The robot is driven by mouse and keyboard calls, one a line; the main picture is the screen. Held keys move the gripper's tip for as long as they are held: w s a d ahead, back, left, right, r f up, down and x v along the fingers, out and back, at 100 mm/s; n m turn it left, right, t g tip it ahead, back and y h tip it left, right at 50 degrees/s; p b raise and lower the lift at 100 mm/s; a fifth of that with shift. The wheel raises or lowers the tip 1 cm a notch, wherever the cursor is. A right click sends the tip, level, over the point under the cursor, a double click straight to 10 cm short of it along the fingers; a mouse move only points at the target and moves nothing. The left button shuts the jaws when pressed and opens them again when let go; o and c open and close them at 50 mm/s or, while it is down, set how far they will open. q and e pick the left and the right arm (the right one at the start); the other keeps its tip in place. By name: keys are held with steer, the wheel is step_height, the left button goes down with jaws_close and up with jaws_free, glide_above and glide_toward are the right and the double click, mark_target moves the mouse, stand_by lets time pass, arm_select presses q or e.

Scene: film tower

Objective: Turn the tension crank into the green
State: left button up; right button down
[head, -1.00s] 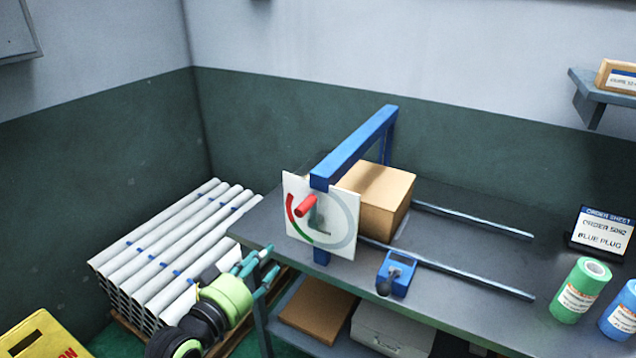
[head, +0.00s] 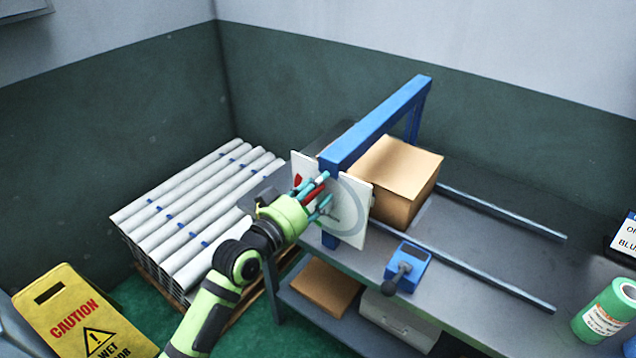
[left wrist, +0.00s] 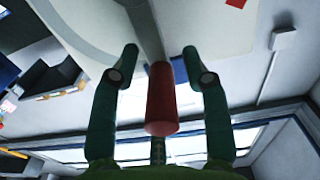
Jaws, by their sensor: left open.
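The tension crank's red handle (head: 315,192) sticks out from a white dial plate (head: 362,190) on the front of a blue frame. My left gripper (head: 322,191) is at the plate, its teal fingers open on either side of the handle. In the left wrist view the red handle (left wrist: 162,100) stands between the two fingers (left wrist: 160,64), with a gap on each side. A grey crank arm (left wrist: 146,30) runs up from it. A bit of the red band shows at the plate's upper left; the green band is hidden behind my gripper.
The blue frame (head: 372,125) spans the grey bench beside a cardboard box (head: 400,165) and two rails. A blue device with a dark lever (head: 408,268) sits at the bench's front edge. White tubes (head: 205,200) are stacked left; a yellow caution sign (head: 70,310) stands at lower left.

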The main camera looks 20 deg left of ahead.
arm_select(q)
steer(key=shift+w, duration=0.25)
steer(key=shift+d, duration=0.1)
jaws_close()
steer(key=shift+r, duration=0.1)
arm_select(e)
steer(key=shift+w+d+r, duration=0.1)
steer(key=shift+w+d, duration=0.1)
steer(key=shift+w, duration=0.35)
arm_select(q)
steer(key=shift+m, duration=0.3)
